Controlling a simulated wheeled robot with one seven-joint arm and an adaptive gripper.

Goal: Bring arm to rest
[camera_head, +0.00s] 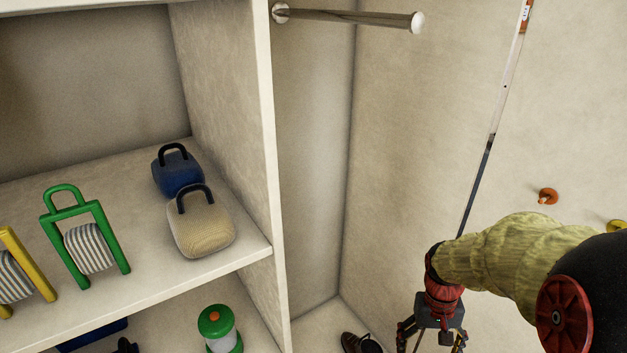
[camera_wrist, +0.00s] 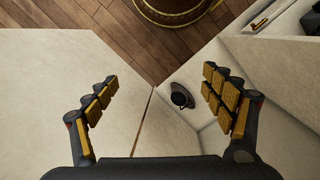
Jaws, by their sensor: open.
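My gripper (camera_wrist: 160,105) is open in the wrist view, with its two padded fingers wide apart and nothing between them. In the head view my gripper (camera_head: 431,335) hangs at the bottom right, to the right of the shelf unit and its contents, partly cut off by the lower edge. My arm, in a yellow-green sleeve, reaches in from the right edge. The gripper touches no object that I can see.
A green lantern (camera_head: 217,328) stands below. A dark shoe (camera_head: 357,343) lies near my gripper. A rod (camera_head: 350,18) juts out above.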

